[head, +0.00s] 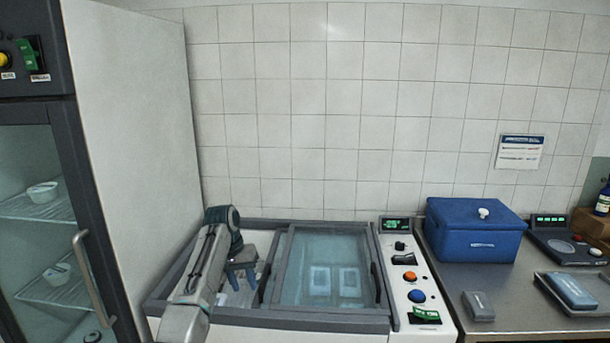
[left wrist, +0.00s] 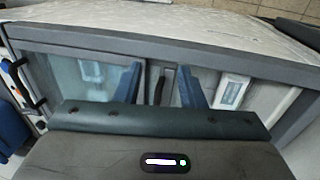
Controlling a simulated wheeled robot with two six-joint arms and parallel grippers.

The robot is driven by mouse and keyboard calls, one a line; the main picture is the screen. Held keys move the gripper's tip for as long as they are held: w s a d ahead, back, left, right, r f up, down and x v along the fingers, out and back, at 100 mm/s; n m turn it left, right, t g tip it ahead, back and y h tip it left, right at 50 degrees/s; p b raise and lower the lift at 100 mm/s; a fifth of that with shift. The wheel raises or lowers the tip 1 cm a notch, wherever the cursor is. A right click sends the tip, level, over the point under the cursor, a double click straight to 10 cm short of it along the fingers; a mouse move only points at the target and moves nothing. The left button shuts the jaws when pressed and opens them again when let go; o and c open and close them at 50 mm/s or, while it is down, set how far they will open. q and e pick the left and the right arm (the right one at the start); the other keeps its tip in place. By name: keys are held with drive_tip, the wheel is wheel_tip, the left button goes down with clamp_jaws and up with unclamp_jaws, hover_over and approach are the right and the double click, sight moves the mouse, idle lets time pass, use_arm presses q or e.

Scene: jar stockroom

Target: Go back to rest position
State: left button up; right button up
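My left gripper (head: 240,270) hangs over the left part of a chest freezer (head: 300,318), beside a dark handle (head: 265,283). In the left wrist view its two blue fingers (left wrist: 160,88) stand apart, with a dark handle (left wrist: 158,90) showing between them. I see nothing held, and I cannot tell whether the fingers touch the handle. My left arm reaches in from the bottom left of the head view. My right gripper is not in view.
Pale packs (head: 320,280) show through the freezer's glass lid (head: 300,255). A control panel (head: 408,285) stands to its right. A tall glass-door cabinet (head: 140,120) is close on the left. A steel counter (head: 510,290) on the right holds a blue box (head: 475,230).

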use_arm(q)
drive_tip(key=s+a+f+t+y, duration=0.1)
drive_tip(key=s+a+f, duration=0.3)
drive_tip(key=s+f, duration=0.6)
drive_tip(key=s+a+f+t, duration=0.1)
drive_tip(key=s+a+f, duration=0.2)
drive_tip(key=s+f, duration=0.7)
drive_tip(key=s+a+r+t+y, duration=0.1)
drive_tip(key=s+a+r, duration=0.15)
drive_tip(key=s, duration=1.25)
drive_tip(key=s+a+r+t+y, duration=0.1)
drive_tip(key=s+r, duration=0.2)
drive_tip(key=s, duration=1.3)
wheel_tip(320, 180, down, 30)
drive_tip(key=a+g, duration=0.2)
drive_tip(key=a, duration=0.1)
drive_tip(key=s+a+f, duration=0.1)
drive_tip(key=s+f, duration=1.7)
drive_tip(key=f, duration=0.2)
drive_tip(key=shift+s+g, duration=0.15)
drive_tip(key=shift+g, duration=0.25)
